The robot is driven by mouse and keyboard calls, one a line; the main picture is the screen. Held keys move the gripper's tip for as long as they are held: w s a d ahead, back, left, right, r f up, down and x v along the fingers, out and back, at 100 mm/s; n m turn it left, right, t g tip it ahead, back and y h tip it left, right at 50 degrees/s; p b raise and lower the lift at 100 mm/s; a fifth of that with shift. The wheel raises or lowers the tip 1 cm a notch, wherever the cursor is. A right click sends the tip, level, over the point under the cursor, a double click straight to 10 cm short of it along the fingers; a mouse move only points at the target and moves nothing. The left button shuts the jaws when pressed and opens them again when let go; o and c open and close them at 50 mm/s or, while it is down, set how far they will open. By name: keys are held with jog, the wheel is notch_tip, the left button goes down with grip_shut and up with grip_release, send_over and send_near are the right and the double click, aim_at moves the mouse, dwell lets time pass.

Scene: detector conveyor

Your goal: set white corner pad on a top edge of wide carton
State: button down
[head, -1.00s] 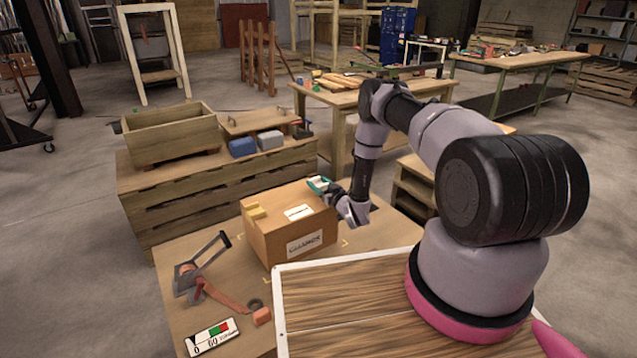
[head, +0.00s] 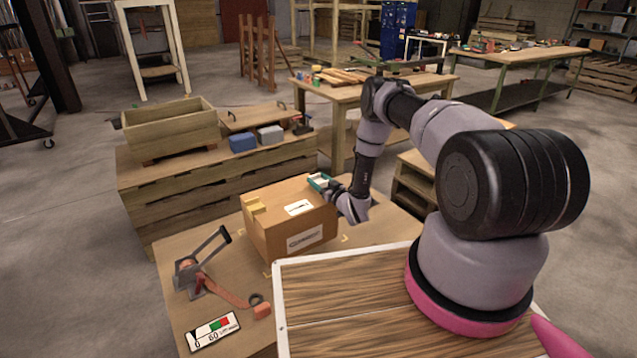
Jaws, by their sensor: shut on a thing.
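The wide carton (head: 265,237) is a brown closed box on the near table, with a white label on its top and another on its front. A yellow corner pad (head: 254,205) sits on its left top edge.
Behind stands a crate bench (head: 220,183) with a wooden box (head: 170,128) and blue and grey blocks.

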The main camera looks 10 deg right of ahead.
jog(key=shift+r, duration=1.85)
jog(key=shift+f, duration=0.5)
jog(key=shift+f, duration=0.3)
jog(key=shift+f, duration=0.3)
jog(key=shift+f, duration=0.35)
jog(key=shift+f, duration=0.3)
jog(key=shift+f, duration=0.3)
jog(key=shift+f, duration=0.25)
